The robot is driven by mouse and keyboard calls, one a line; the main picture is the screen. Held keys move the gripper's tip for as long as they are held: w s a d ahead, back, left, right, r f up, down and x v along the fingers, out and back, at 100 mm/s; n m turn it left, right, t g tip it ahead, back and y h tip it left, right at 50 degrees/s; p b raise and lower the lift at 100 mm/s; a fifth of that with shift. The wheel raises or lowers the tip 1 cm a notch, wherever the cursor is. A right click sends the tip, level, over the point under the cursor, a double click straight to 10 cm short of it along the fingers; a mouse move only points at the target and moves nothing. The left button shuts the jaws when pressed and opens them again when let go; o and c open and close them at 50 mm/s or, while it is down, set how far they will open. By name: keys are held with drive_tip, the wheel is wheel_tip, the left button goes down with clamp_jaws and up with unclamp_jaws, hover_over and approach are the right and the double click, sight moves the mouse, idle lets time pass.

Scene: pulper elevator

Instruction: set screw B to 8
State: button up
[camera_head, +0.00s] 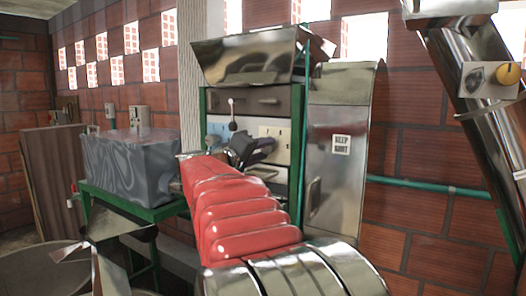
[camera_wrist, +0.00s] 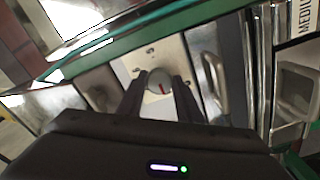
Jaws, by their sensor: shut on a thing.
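In the head view my gripper (camera_head: 262,149) is at the cream plate (camera_head: 271,131) on the machine front. My fingers and arm hide the knob there.
A blue plate with a lever (camera_head: 218,129) is left of the cream plate. A grey box (camera_head: 130,165) rests on a green frame at left. A yellow knob (camera_head: 508,74) is on the chute at upper right.

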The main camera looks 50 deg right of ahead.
drive_tip(key=o, duration=1)
drive_tip(key=shift+w, duration=0.1)
drive_tip(key=shift+o, duration=0.2)
drive_tip(key=s+a, duration=0.1)
drive_tip(key=a, duration=1.3)
drive_tip(key=shift+s, duration=0.15)
drive_tip(key=shift+d, duration=0.1)
